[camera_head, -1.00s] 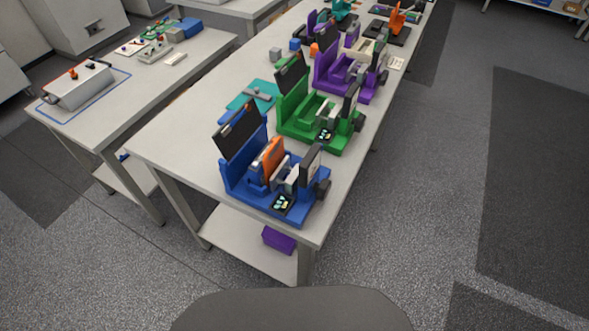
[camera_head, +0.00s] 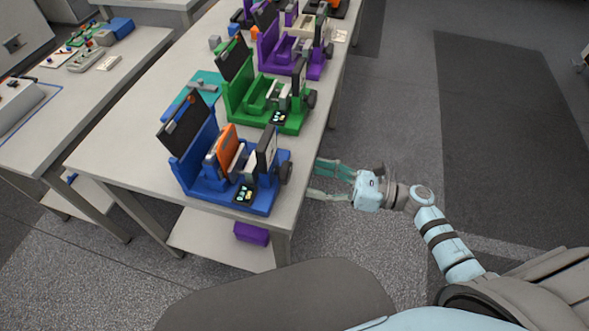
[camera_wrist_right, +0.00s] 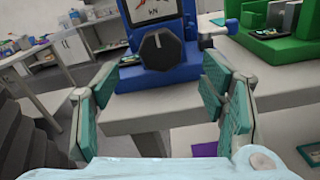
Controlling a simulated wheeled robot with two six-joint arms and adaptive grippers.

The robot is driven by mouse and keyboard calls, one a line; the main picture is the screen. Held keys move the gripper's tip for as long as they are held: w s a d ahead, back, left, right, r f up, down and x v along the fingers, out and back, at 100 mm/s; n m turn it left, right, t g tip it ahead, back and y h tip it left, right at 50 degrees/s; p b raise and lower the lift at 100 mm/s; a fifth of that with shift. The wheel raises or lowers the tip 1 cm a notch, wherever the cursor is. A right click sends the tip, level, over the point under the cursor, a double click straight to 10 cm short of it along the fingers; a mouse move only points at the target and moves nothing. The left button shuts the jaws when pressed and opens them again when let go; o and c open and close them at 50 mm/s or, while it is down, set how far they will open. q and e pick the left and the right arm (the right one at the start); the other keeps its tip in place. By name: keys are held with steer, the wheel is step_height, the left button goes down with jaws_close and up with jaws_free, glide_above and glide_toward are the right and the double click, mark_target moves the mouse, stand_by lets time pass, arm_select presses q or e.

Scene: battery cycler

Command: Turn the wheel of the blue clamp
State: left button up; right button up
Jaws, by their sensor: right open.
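The blue clamp (camera_head: 202,181) stands upright on the near end of the long table, with an orange block (camera_head: 227,148) in it. Its dark wheel (camera_head: 286,173) is on its right side, facing the table's right edge. In the right wrist view the wheel (camera_wrist_right: 161,49) is a black knob with a light mark, ahead of the fingers. My right gripper (camera_head: 318,180) is beside the table's right edge, open and empty, pointing at the wheel but apart from it. In the wrist view its teal-padded fingers (camera_wrist_right: 160,90) are spread wide. My left gripper is not in view.
A green clamp (camera_head: 238,97) stands just behind the blue one, and a purple clamp (camera_head: 270,52) farther back. A purple box (camera_head: 252,233) lies on the lower shelf. The floor right of the table (camera_head: 400,110) is clear.

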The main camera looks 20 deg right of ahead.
mark_target(290, 173)
steer(key=x, duration=0.6)
steer(key=shift+w+a+p, duration=0.2)
steer(key=shift+a+p, duration=0.05)
steer(key=shift+p, duration=0.15)
steer(key=c, duration=1.2)
